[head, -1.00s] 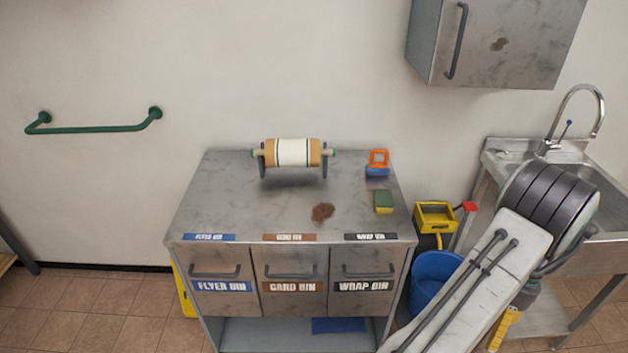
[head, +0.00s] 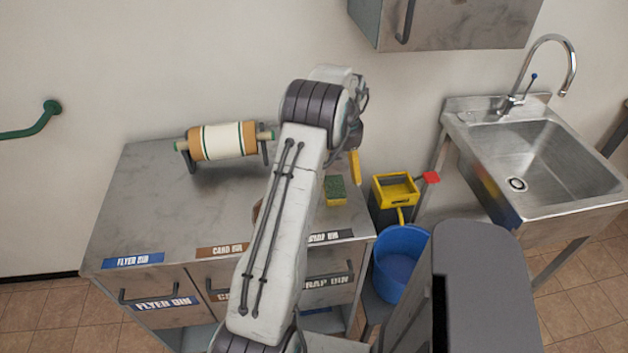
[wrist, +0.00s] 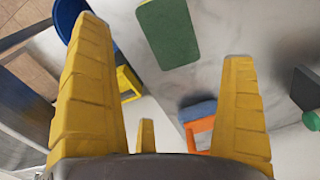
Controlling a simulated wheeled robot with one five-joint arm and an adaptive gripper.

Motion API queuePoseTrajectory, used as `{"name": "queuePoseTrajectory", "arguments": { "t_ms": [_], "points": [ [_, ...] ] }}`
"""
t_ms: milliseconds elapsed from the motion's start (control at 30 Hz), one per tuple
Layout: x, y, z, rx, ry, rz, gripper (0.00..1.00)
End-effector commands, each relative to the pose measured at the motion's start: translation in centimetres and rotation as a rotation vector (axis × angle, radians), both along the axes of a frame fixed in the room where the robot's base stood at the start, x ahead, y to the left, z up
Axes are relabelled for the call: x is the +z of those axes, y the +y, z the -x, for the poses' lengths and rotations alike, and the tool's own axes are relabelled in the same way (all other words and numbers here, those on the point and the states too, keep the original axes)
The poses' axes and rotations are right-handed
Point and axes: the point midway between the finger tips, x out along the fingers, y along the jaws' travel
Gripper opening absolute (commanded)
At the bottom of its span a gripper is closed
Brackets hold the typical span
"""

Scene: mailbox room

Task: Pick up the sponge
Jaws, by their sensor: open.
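The sponge (head: 335,191), green on top with a yellow side, lies on the right part of the metal cabinet top. In the wrist view, the sponge (wrist: 168,33) shows its green face at the top, in line with the gap between the fingers and apart from both. My gripper (wrist: 164,41) has yellow ridged fingers spread wide, with nothing between them. In the head view, one yellow finger (head: 355,166) shows just behind and right of the sponge; my arm hides most of the gripper.
A paper roller (head: 222,140) stands at the cabinet's back left. An orange and blue object (wrist: 198,128) lies near the right finger in the wrist view. A blue bucket (head: 401,262), a yellow-topped bin (head: 395,189) and a sink (head: 545,165) stand to the right.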

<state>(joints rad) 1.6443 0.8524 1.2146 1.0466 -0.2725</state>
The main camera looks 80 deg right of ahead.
Motion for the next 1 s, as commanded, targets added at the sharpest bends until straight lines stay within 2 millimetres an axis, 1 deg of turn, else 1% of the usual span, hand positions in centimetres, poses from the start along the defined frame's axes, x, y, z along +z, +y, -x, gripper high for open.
{"name": "queuePoseTrajectory", "arguments": {
  "t_ms": [267,367,733,900,1000],
  "points": [
    [0.0,0.7,0.0,0.094,-0.001,-0.027,1.0],
    [-0.4,0.7,-0.1,0.114,-0.001,-0.03,1.0],
    [-3.1,1.1,-0.2,0.122,-0.001,-0.032,1.0],
    [-5.1,1.6,-0.4,0.122,-0.002,-0.032,1.0],
    [-6.3,1.5,-0.4,0.121,-0.001,-0.031,1.0]
  ]
}}
